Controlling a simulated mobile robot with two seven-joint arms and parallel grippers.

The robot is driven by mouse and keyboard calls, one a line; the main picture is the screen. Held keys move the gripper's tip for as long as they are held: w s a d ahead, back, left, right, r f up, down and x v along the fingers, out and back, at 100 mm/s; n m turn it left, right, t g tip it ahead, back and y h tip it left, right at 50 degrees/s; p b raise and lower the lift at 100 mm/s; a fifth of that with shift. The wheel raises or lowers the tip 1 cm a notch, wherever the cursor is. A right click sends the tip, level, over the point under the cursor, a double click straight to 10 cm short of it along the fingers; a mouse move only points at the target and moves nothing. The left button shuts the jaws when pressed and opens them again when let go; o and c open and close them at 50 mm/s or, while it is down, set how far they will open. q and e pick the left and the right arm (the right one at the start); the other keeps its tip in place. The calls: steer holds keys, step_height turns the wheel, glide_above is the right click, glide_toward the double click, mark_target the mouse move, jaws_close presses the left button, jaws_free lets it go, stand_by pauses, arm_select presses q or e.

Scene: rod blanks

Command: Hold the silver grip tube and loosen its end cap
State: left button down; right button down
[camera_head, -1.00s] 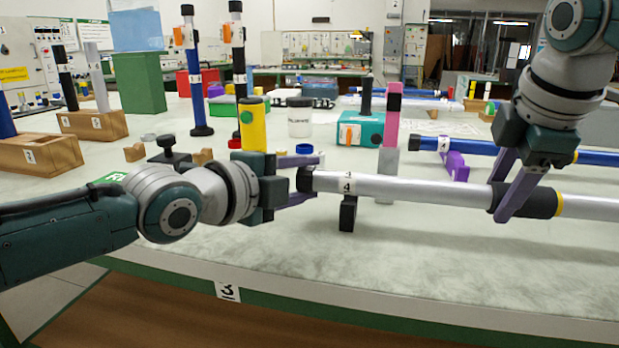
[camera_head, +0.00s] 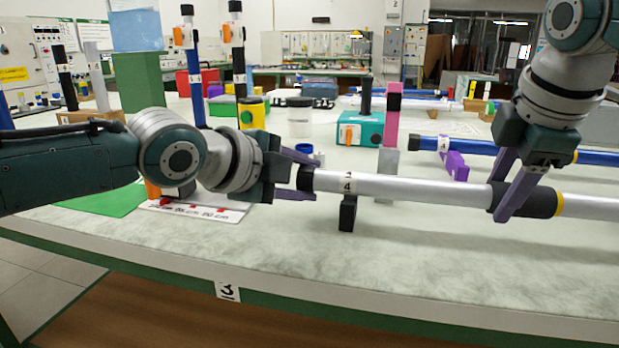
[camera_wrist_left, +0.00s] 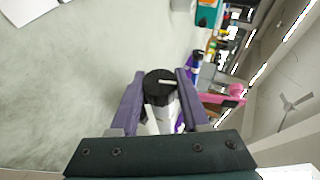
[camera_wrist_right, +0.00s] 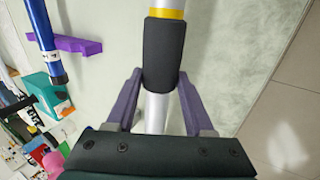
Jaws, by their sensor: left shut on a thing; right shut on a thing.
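The silver grip tube (camera_head: 420,188) lies level above the table, with a dark sleeve and a yellow ring toward its right. Its black end cap (camera_head: 304,178) is at the left end, beside a white label marked 4. My left gripper (camera_head: 312,177) is shut on the cap, one finger on each side. In the left wrist view, the cap (camera_wrist_left: 160,90) sits between the fingers. My right gripper (camera_head: 496,200) is shut on the tube at the dark sleeve. In the right wrist view, the sleeve (camera_wrist_right: 163,55) runs between the fingers.
A small black support (camera_head: 347,213) stands under the tube near its cap end. A pink and grey post (camera_head: 388,160) stands close behind. A blue tube (camera_head: 490,150) on a purple support (camera_head: 456,166) lies farther back. The table's front area (camera_head: 430,270) is clear.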

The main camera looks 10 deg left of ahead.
arm_select(q)
steer(key=g, duration=0.2)
steer(key=n+g, duration=0.1)
steer(key=g, duration=0.2)
steer(key=shift+w+a+r+y, duration=0.1)
steer(key=shift+w+a+y, duration=0.1)
steer(key=shift+y, duration=0.2)
steer(key=shift+s+d+g, duration=0.2)
steer(key=shift+g, duration=0.2)
steer(key=shift+c, duration=1.8)
jaws_free()
steer(key=shift+a, duration=0.1)
steer(key=v, duration=1.1)
steer(key=shift+s+r, duration=0.3)
steer(key=shift+a, duration=0.1)
